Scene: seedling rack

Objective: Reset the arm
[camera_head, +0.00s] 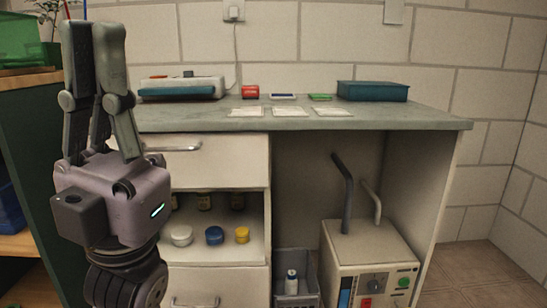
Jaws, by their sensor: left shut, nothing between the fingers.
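My left gripper (94,28) stands upright at the left of the head view, fingers pointing up. Its fingers are shut with nothing between them. It is in front of the left end of the workbench (425,120) and hides part of the cabinet and the shelf behind it. My right gripper is not in view.
The workbench holds a white and teal device (180,90), a red item (250,92), white cards (290,112) and a teal box (372,91). Below are jars (214,236), a grey bin (296,262) and a machine with pipes (370,255). A green shelf unit (25,115) stands left.

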